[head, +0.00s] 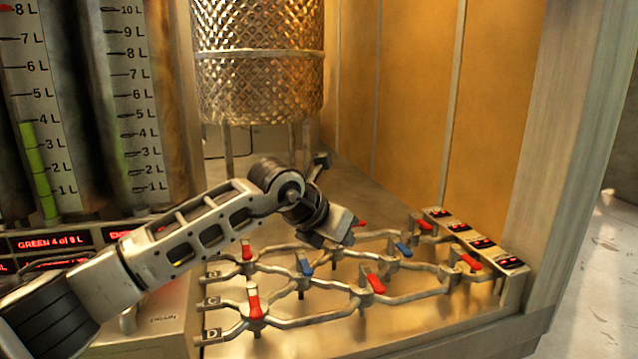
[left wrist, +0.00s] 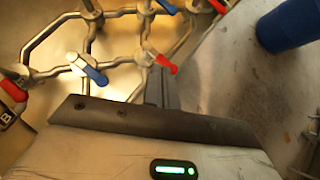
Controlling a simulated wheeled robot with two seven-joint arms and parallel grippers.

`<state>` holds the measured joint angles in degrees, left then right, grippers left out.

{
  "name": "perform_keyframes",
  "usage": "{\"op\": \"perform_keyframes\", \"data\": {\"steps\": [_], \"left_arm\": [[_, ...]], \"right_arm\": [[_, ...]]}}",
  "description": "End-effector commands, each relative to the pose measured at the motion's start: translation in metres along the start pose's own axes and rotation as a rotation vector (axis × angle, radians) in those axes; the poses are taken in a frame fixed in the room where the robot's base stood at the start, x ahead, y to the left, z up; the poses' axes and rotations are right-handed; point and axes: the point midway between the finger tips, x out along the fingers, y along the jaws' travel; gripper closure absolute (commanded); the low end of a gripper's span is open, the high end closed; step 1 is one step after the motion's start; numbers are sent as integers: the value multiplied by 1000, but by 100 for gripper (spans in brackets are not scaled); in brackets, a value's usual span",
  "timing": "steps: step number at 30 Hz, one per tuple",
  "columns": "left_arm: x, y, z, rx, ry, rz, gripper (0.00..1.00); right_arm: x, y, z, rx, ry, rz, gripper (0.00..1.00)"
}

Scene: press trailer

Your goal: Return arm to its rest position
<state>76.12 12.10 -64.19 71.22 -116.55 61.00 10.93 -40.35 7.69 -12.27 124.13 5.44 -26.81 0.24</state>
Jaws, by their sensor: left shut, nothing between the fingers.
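My left arm reaches in from the left in the head view. Its gripper (head: 330,232) hangs above the pipe manifold (head: 315,312), near the back row of valves. In the left wrist view the gripper's dark fingers (left wrist: 161,86) are together with nothing between them. A red valve handle (left wrist: 166,64) shows just beyond the fingers; I cannot tell the exact gap. A blue-handled valve (left wrist: 88,68) is to its left. My right gripper is in neither view.
The manifold carries several red handles (head: 254,301) and blue handles (head: 403,250). A display strip (head: 482,243) stands at its right end. A perforated metal cylinder (head: 258,65) stands behind, and gauge tubes (head: 40,120) at left. A blue bin (left wrist: 288,26) is on the floor.

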Motion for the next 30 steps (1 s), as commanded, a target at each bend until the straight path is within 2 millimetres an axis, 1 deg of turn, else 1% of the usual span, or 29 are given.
{"op": "perform_keyframes", "data": {"steps": [1, 3, 5, 8, 10, 14, 15, 17, 19, 20, 22, 23, 24, 26, 27, 29, 30], "left_arm": [[6, -12, -7, -20, -4, -49, 100], [11, -26, -12, -52, -19, -114, 100], [16, -40, -17, -85, -33, -176, 100], [21, -66, -26, -158, -64, -298, 100], [22, -86, -32, -227, -92, -395, 100], [18, -121, -41, -393, -157, -587, 100], [15, -131, -43, -459, -183, -652, 100], [8, -144, -47, -581, -228, -754, 100], [-3, -154, -51, -769, -292, -881, 100], [-9, -154, -53, -867, -325, -934, 100], [-22, -147, -62, -1117, -407, -1040, 100], [-27, -140, -67, -1231, -441, -1074, 100], [-32, -129, -77, -1386, -485, -1109, 100], [-36, -109, -97, -1623, -548, -1136, 100], [-38, -94, -115, -1784, -586, -1138, 100], [-38, -74, -148, -2028, -637, -1118, 100], [-38, -62, -174, -2191, -666, -1087, 100]], "right_arm": [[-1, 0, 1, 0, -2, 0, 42], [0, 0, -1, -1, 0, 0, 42], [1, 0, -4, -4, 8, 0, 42], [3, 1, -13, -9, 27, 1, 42], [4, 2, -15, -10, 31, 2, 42], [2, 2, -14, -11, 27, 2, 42], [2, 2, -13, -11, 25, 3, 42], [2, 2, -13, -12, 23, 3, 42], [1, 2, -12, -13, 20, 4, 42], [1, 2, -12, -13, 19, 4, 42], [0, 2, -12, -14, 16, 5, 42], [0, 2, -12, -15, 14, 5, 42], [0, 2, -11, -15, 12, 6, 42], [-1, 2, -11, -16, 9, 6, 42], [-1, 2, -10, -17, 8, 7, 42], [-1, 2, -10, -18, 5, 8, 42], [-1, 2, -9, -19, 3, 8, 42]]}}
